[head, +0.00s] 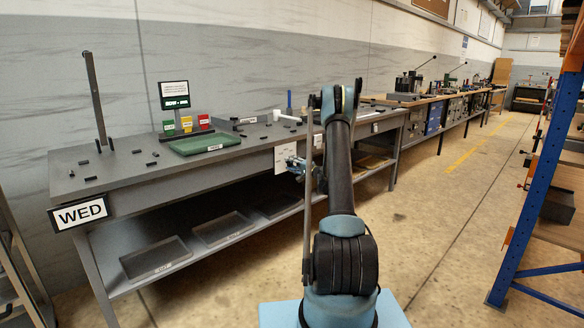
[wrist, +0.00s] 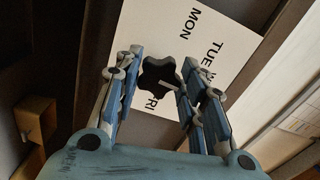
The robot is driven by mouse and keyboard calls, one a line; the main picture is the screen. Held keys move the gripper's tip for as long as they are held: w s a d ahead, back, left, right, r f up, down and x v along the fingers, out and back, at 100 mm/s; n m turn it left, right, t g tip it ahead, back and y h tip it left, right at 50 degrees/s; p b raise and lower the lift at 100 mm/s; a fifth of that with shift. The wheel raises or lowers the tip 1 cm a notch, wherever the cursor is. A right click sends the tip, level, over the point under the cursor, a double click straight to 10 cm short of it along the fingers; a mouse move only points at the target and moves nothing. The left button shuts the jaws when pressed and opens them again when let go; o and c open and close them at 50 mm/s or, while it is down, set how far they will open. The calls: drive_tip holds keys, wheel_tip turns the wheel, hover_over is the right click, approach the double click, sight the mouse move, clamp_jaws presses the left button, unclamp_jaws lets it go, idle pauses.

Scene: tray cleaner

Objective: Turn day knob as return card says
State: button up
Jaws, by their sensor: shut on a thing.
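The day knob (wrist: 158,82) is dark and lobed, on a white day plate (wrist: 190,42) in the wrist view. The plate reads MON, TUE, part of a W and part of FRI; the rest is hidden by the fingers. I cannot tell clearly which day the knob points at. My gripper (wrist: 161,72) has its fingers on both sides of the knob, shut on it. In the head view my gripper (head: 294,163) is at the bench front, by a white plate (head: 285,156). A white card (head: 80,212) reading WED hangs at the bench's left front corner.
A blue rack post (head: 540,190) stands right; the aisle floor between is clear.

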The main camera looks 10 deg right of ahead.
drive_tip(key=shift+d, duration=0.25)
drive_tip(key=o, duration=1.1)
drive_tip(key=shift+f, duration=0.1)
drive_tip(key=shift+a, duration=0.1)
drive_tip(key=v, duration=1.2)
